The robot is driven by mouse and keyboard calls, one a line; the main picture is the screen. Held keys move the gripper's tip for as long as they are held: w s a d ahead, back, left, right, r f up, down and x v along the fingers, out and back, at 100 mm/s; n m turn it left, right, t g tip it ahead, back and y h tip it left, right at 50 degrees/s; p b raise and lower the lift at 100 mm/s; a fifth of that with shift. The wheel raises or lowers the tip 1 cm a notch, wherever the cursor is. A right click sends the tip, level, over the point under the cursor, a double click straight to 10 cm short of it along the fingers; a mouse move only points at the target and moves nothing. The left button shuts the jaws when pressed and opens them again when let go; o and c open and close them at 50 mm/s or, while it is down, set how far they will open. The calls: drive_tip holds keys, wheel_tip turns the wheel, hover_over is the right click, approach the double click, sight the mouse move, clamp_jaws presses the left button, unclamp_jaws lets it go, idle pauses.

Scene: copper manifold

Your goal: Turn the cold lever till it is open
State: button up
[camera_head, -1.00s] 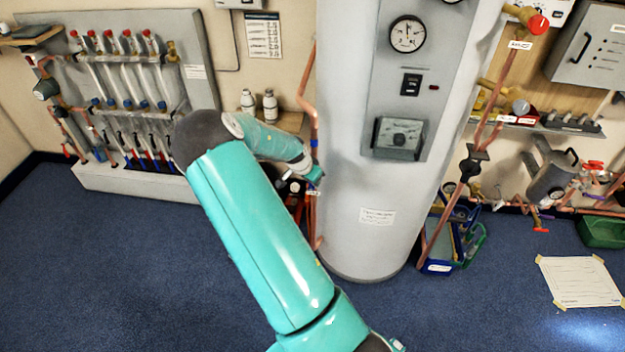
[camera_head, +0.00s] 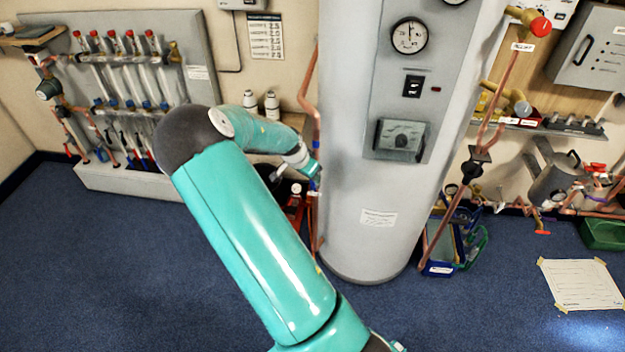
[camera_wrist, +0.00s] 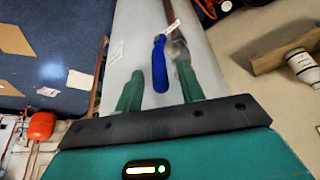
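The cold lever (camera_wrist: 159,66) is a blue handle beside a copper pipe in the wrist view. A small white tag (camera_wrist: 172,27) shows at its far end. My gripper (camera_wrist: 160,84) has its two green fingers apart, one on each side of the lever's near end in the picture. Both fingers look clear of the blue handle; I cannot tell how deep it sits between them. In the head view my gripper (camera_head: 314,170) is at the left side of the grey cylinder, by the copper pipe. There the lever is too small and covered to make out surely.
The tall grey cylinder (camera_head: 365,245) stands close to the right of my gripper. A copper pipe (camera_head: 308,85) runs down its left side. White bottles (camera_head: 271,105) stand on a shelf behind my arm. The blue floor (camera_head: 120,260) at left is clear.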

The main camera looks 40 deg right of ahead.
drive_tip(key=v, duration=0.8)
drive_tip(key=shift+r, duration=0.3)
drive_tip(key=shift+a, duration=0.1)
drive_tip(key=s+a+r+n+t+y, duration=0.1)
drive_tip(key=s+a+r+n+y, duration=0.2)
drive_tip(key=a, duration=0.4)
drive_tip(key=s+a+r+n+t+y, duration=0.1)
drive_tip(key=a+r+n, duration=0.1)
drive_tip(key=a+r, duration=0.4)
drive_tip(key=s+a+r+n+t+y, duration=0.1)
drive_tip(key=s+a+r+n+y, duration=0.15)
drive_tip(key=a, duration=0.55)
drive_tip(key=s+a+r+n+t+h, duration=0.1)
drive_tip(key=s+a+r+n+t, duration=0.1)
drive_tip(key=s+a+r+n, duration=0.7)
drive_tip(key=s+a+r, duration=0.1)
drive_tip(key=s+a, duration=0.1)
drive_tip(key=s, duration=0.3)
drive_tip(key=shift+h, duration=0.25)
